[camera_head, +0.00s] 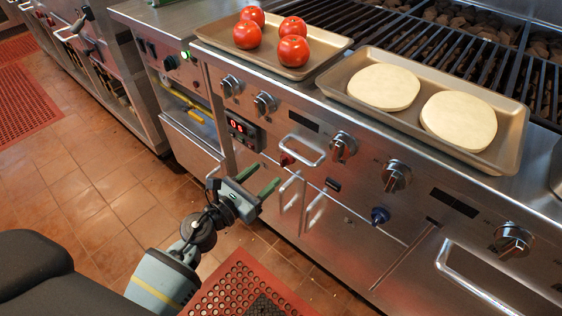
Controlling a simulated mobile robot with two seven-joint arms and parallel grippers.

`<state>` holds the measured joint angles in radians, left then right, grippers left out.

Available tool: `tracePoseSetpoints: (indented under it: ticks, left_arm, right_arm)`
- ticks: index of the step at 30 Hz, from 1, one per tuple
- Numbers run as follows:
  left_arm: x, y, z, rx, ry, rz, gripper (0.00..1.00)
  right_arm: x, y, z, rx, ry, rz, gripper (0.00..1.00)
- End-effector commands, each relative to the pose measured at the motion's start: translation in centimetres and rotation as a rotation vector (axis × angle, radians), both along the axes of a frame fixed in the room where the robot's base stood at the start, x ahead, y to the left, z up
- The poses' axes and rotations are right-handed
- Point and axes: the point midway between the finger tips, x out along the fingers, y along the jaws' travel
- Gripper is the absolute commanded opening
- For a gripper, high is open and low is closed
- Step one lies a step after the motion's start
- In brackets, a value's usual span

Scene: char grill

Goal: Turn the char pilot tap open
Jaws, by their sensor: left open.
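The steel char grill front (420,205) carries several round knobs. A small blue tap (380,215) sits low on the panel, right of the middle. A small red knob (286,159) sits further left, beside a looped handle. I cannot tell for sure which of these is the char pilot tap. My left gripper (260,179) is open and empty, its two green fingers pointing toward the panel. It is below and left of the red knob, and well left of the blue tap. My right gripper is not in view.
A tray with tomatoes (326,42) and a tray with two pale flat rounds (339,91) rest on top, beside the grate (440,45). Looped handles (304,152) and a long bar handle (470,283) stick out from the front. A red mat (222,290) lies on the floor.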

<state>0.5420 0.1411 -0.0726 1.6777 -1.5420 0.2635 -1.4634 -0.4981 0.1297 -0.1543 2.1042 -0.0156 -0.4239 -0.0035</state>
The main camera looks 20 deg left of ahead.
Motion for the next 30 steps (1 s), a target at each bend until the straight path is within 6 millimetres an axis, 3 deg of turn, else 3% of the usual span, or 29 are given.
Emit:
tracePoseSetpoints:
  ticks: [12,25,30]
  left_arm:
    - [5.4,-2.0,0.0,-0.004,-0.001,0.001,0.54]
    - [6.3,-2.4,0.0,-0.003,0.000,0.000,0.54]
    - [6.3,-2.4,0.0,-0.003,0.000,0.000,0.34]
  right_arm:
    - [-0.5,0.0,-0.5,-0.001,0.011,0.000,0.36]
    - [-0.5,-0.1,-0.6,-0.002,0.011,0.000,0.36]
    - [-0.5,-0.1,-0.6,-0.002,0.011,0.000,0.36]
